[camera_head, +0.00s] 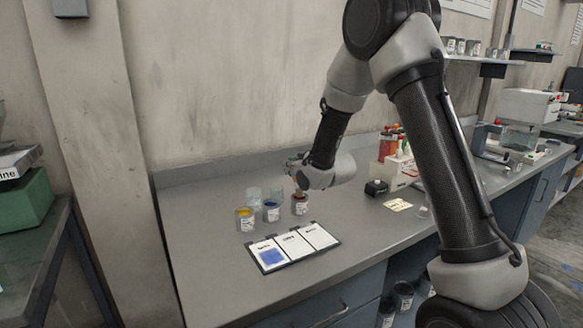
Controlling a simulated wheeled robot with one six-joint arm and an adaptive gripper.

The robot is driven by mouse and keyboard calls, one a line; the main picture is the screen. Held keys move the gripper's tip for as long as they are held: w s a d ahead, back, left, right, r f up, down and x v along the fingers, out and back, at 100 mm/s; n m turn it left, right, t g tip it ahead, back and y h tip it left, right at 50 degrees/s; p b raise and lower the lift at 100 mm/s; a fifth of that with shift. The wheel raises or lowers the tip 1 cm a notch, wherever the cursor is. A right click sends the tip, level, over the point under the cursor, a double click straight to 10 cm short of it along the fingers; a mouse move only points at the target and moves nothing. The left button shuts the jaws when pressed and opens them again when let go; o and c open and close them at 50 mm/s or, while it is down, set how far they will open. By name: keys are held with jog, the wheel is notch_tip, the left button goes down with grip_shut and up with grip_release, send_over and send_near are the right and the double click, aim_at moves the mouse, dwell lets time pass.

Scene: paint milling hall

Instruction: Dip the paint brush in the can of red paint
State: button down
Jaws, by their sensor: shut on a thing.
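The can of red paint (300,208) stands on the grey bench, rightmost of three small labelled cans. My gripper (293,168) is directly above it, at the end of my arm reaching down from the right. It is shut on the paint brush (299,191), of which only a small part shows between the gripper and the can's mouth. The rest of the brush is hidden by the gripper. I cannot tell whether the bristles are inside the can or just above the paint.
A blue paint can (272,215) and a yellow paint can (246,224) stand left of the red one, with clear glasses (253,194) behind. In front lies a three-panel card (295,246), its left panel painted blue. A black box (376,187) and bottles stand right.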

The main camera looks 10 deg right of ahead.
jog(key=shift+f, duration=0.5)
dwell(0.8)
jog(key=shift+r, duration=0.1)
jog(key=shift+r, duration=3.4)
